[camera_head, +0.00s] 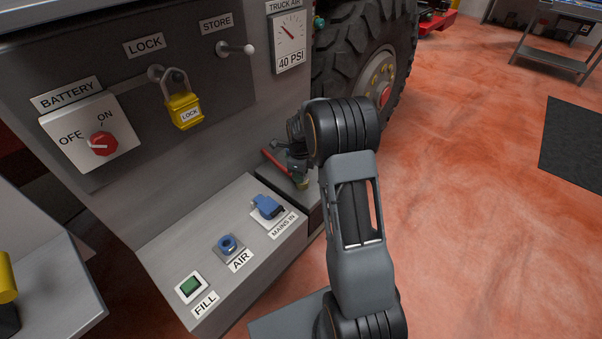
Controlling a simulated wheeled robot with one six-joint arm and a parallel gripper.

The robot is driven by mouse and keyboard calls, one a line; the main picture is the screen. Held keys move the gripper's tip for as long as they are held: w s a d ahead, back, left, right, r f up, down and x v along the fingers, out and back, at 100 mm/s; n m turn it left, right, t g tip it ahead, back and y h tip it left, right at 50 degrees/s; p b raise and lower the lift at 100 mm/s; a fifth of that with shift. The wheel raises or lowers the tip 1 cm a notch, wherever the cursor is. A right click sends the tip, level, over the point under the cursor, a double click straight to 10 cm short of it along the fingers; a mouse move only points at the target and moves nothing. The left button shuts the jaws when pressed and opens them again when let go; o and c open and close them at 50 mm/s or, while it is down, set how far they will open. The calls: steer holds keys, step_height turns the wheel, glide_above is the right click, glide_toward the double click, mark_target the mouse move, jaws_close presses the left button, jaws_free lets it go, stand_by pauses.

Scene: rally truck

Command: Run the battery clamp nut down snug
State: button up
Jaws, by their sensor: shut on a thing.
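My gripper (298,168) is low beside the truck's side panel, at the right end of the grey ledge, pointing down. It is small in view and partly hidden by my own wrist. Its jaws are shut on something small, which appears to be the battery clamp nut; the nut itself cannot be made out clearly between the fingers. A small brass-coloured piece (303,184) shows just below the fingertips. A red bar (278,163) runs at a slant beside the gripper on its left. Whether the nut is seated or tight cannot be seen.
The ledge (170,252) carries the blue MAINS IN socket (268,207), AIR port (229,244) and green FILL port (190,287). Above are the red battery switch (101,144) and yellow padlock (184,110). A large tyre (345,60) stands behind my arm.

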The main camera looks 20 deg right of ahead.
steer(key=shift+w+d+r+m, duration=0.1)
steer(key=shift+w+r+m, duration=0.05)
steer(key=shift+m, duration=0.6)
steer(key=shift+w+r+m, duration=0.1)
steer(key=shift+m, duration=0.95)
steer(key=o, duration=0.9)
steer(key=shift+s+f, duration=0.15)
steer(key=shift+f, duration=0.05)
step_height(320, 180, up, 14)
steer(key=shift+f+p, duration=0.1)
steer(key=shift+p, duration=0.35)
